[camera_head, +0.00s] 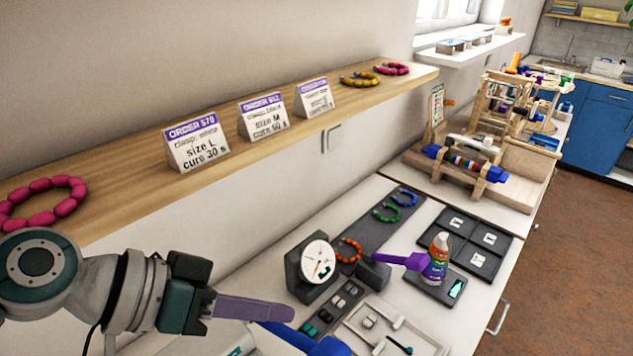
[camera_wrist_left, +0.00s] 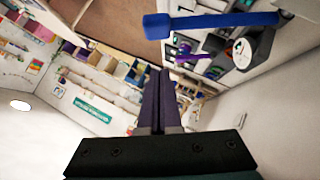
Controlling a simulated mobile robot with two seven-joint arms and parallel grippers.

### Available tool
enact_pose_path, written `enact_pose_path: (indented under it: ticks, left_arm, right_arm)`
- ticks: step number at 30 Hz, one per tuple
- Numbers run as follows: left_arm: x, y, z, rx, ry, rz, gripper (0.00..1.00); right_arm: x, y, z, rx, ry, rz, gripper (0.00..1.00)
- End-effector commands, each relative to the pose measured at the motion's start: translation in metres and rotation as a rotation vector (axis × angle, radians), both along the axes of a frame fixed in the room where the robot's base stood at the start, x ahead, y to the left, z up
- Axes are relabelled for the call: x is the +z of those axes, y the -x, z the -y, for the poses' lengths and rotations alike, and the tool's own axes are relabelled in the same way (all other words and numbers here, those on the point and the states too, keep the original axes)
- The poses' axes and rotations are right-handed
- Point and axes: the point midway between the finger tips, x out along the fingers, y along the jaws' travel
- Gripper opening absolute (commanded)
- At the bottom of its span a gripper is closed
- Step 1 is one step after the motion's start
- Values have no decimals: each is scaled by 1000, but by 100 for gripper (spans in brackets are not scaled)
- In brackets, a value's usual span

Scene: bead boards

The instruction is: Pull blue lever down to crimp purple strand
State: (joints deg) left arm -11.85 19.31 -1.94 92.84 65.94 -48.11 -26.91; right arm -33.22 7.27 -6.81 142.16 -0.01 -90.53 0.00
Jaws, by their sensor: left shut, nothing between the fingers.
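My left gripper (camera_head: 288,313) comes in from the left in the head view, with its purple-grey fingers shut and nothing between them. In the left wrist view, its fingers (camera_wrist_left: 157,78) lie together. The blue lever (camera_head: 325,346) is partly cut off at the bottom of the head view, just below and right of the fingertips. In the left wrist view the blue lever (camera_wrist_left: 215,22) runs across the top, apart from the fingers. I cannot make out a purple strand. My right gripper is not in view.
A dial gauge (camera_head: 317,262), a purple handle (camera_head: 403,260) and a bottle (camera_head: 437,258) stand on the bench. Above runs a wooden shelf (camera_head: 120,178) with order cards and bracelets.

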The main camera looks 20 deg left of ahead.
Motion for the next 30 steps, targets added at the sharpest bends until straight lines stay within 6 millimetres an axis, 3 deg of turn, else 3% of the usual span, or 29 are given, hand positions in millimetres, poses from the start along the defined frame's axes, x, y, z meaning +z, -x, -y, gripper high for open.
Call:
enact_pose_path:
  ticks: [1, 5, 12, 30]
  left_arm:
    - [-13, -7, 7, 1, 4, 2, 0]
    - [-29, -21, 23, 0, 3, 1, 0]
    - [-54, -15, 38, 1, 2, -2, 0]
    - [-60, -13, 42, 0, -8, 2, 0]
  right_arm:
    - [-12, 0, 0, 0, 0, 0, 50]
    - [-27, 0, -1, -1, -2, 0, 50]
    - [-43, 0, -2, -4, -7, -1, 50]
    - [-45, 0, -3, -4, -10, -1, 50]
